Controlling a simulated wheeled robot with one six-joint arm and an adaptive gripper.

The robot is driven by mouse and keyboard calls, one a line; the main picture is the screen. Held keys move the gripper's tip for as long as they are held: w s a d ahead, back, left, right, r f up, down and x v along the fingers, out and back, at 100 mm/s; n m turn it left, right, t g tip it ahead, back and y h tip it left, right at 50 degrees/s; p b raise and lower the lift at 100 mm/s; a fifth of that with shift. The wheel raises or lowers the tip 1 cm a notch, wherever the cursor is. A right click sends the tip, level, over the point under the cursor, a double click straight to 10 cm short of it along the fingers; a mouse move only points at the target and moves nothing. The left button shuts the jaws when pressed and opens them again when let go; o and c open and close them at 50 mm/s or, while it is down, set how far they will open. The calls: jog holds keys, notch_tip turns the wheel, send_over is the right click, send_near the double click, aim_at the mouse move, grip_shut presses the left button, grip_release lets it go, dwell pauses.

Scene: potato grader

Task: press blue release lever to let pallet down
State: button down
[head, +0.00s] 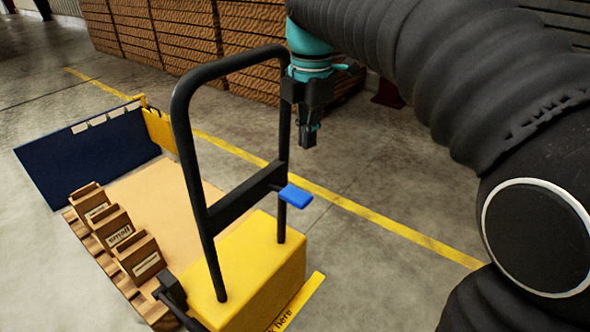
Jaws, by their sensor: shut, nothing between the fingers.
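The blue release lever (296,196) sticks out to the right from the crossbar of a black handle frame (190,150). The frame rises from a yellow pallet truck body (250,275). My gripper (307,143) is shut and empty, pointing down. In the picture it appears above the lever and slightly right of it, apart from it. How far apart they are in depth, I cannot tell. A wooden pallet (148,306) lies at the left of the truck, with its lower parts partly hidden.
Small labelled wooden boxes (140,257) stand along the pallet's near edge. A dark blue panel (85,155) stands at the left. Stacked brown crates (190,40) line the back. Grey floor with a yellow line (400,232) is clear at the right.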

aim_at(295, 196)
jog(key=w+a+n, duration=0.1)
jog(key=a+n, duration=0.1)
jog(key=n, duration=0.1)
jog(key=shift+w+r+g, duration=0.15)
jog(key=shift+w+g, duration=0.15)
jog(key=shift+w, duration=0.1)
notch_tip(295, 196, down, 14)
jog(key=shift+b, duration=0.85)
jog(key=shift+s, duration=0.1)
